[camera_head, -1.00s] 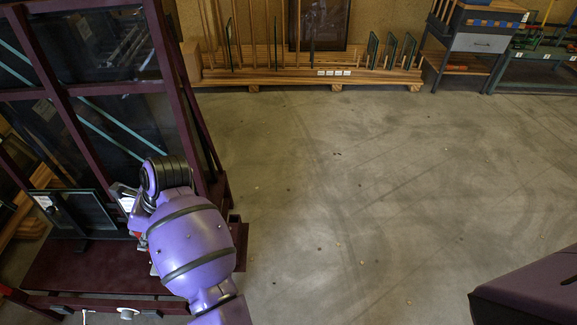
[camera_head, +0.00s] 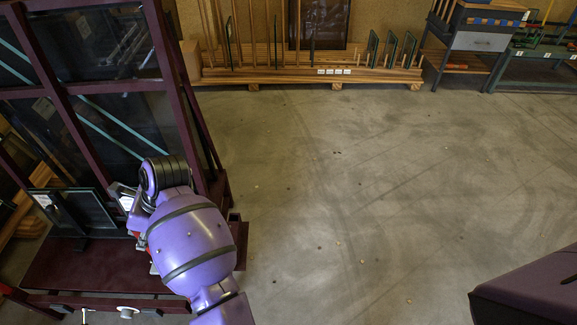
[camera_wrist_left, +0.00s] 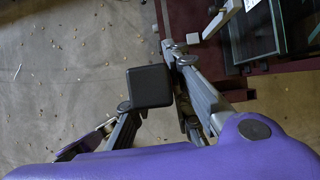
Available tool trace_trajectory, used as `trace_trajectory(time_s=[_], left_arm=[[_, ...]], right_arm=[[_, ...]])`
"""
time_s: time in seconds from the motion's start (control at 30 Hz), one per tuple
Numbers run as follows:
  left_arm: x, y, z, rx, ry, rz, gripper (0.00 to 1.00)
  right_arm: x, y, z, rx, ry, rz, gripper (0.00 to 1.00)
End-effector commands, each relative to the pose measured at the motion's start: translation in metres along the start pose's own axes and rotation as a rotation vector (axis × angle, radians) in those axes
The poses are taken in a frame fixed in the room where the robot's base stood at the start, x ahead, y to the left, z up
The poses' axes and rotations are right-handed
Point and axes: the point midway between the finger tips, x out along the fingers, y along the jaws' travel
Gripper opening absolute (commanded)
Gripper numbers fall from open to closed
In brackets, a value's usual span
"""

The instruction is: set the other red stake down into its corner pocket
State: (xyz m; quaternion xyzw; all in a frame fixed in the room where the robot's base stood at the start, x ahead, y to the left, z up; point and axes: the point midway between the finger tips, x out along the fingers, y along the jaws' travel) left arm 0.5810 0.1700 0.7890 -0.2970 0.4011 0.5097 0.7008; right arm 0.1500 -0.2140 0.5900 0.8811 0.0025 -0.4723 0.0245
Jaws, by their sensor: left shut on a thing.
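My left gripper (camera_wrist_left: 164,76) shows in the left wrist view, with a black pad on one side and a grey jointed finger on the other, beside the edge of the dark red rack. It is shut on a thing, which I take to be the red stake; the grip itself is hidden. In the head view my purple arm covers most of the gripper, and a small bit of red (camera_head: 144,238) shows beside it. The dark red rack base (camera_head: 90,268) lies below. I cannot make out the corner pocket in either view. My right gripper is out of view.
The rack's tall frame (camera_head: 65,84) with glass panes stands close to my left arm. A small glass piece (camera_head: 86,210) stands on its base. A wooden rack (camera_head: 300,76) lines the back wall. The concrete floor (camera_head: 380,190) is open to the right.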

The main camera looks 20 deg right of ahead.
Motion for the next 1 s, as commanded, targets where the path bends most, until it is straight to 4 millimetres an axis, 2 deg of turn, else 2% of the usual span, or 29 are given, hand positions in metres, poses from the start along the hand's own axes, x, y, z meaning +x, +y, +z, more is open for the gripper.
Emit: trace_trajectory(time_s=[0.03, 0.33, 0.37, 0.5, 0.53, 0.83, 1.0], left_arm=[[-0.002, -0.001, -0.006, 0.002, 0.011, -0.003, 0.0], [-0.001, -0.001, -0.006, 0.001, 0.011, -0.003, 0.0], [-0.001, -0.001, -0.006, 0.001, 0.011, -0.003, 0.2], [-0.001, -0.001, -0.006, 0.001, 0.012, -0.003, 0.39], [-0.001, -0.001, -0.006, 0.001, 0.012, -0.003, 0.4], [-0.001, 0.0, -0.007, 0.002, 0.014, -0.001, 0.4], [-0.01, -0.001, -0.007, 0.002, 0.012, -0.002, 0.4]], right_arm=[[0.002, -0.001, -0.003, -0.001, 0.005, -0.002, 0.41], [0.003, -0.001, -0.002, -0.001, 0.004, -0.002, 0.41], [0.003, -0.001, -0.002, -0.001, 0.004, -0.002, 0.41], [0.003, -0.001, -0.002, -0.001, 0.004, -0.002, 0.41], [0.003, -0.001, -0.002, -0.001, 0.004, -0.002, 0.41], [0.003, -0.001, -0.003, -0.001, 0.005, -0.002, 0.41], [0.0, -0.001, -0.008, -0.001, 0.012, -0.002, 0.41]])
